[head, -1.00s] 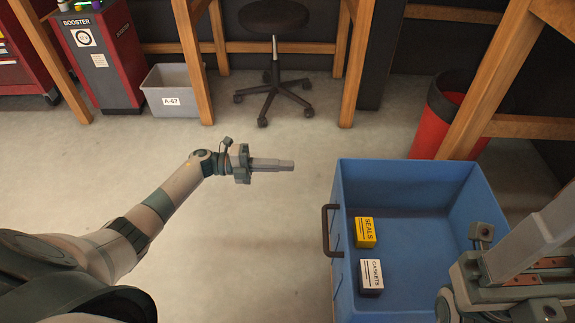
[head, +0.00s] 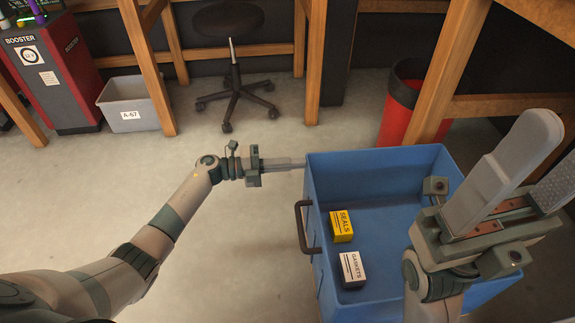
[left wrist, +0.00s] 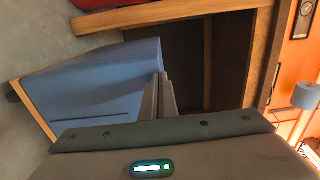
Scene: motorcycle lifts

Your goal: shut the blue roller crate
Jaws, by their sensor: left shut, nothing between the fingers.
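The blue roller crate (head: 375,162) stands open on the floor at the right of the head view. No lid shows. A dark handle (head: 303,228) is on its left side. Inside lie a yellow SEALS box (head: 342,226) and a white GASKETS box (head: 352,268). My left gripper (head: 300,163) is shut and empty, its tips pointing right at the crate's far left corner; contact is unclear. In the left wrist view, the crate (left wrist: 95,88) is left of the shut fingers. My right gripper (head: 550,155) is open above the crate's right part, hiding some of it.
A red bin (head: 397,110) and wooden bench legs (head: 450,70) stand close behind the crate. A black stool (head: 237,92), a grey A-67 bin (head: 135,105) and a red BOOSTER cabinet (head: 60,75) are further left. The floor (head: 245,235) left of the crate is clear.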

